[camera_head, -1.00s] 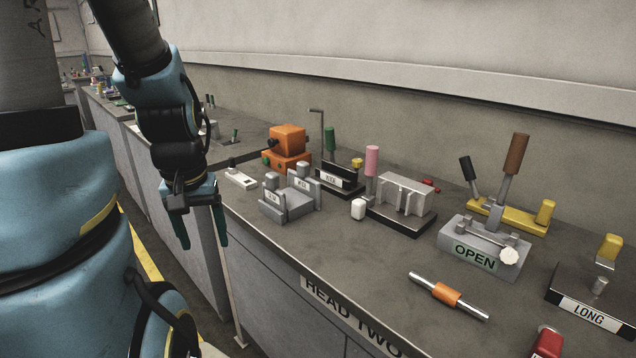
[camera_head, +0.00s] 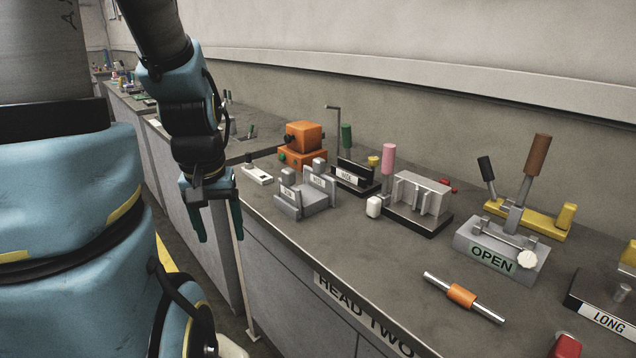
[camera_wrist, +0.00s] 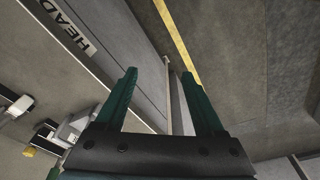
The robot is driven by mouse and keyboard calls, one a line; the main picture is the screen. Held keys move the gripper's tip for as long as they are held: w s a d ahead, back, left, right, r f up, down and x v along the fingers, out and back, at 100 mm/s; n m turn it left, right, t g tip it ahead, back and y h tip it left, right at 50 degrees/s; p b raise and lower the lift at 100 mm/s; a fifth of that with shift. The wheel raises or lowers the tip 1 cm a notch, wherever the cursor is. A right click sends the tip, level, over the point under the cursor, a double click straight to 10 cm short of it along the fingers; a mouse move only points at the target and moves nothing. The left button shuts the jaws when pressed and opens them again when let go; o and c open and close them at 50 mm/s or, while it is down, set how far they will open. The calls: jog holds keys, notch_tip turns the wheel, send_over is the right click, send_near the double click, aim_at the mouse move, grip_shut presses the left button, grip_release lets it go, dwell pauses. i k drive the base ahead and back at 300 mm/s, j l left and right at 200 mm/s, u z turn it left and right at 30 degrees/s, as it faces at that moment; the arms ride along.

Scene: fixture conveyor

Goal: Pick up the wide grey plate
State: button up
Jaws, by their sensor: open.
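No loose plate stands out clearly. A grey fixture (camera_head: 307,200) on the bench carries upright grey plates with small white labels too small to read surely. Behind it is a black-based fixture (camera_head: 355,180) with a white label. To its right, a grey block with upright ribs (camera_head: 420,193) sits on a black base. I cannot tell which part is the wide grey plate. My gripper (camera_head: 218,238) hangs beside the bench's left edge, left of these fixtures, fingers pointing down. It is open and empty; the wrist view shows both dark green fingers apart (camera_wrist: 159,73) over the floor.
The bench front reads HEAD TWO (camera_head: 362,315). An orange-banded rod (camera_head: 462,295) lies near the front edge. A grey block marked OPEN (camera_head: 500,252), an orange box (camera_head: 303,140) and a pink-handled lever (camera_head: 388,160) stand around.

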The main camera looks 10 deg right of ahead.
aim_at(315, 177)
jog(key=i+j+z, duration=0.2)
jog(key=i+j, duration=0.2)
jog(key=i+j+z, duration=0.2)
jog(key=i+j, duration=0.15)
jog(key=i+j+z, duration=0.2)
jog(key=i+j, duration=0.15)
jog(key=j, duration=0.2)
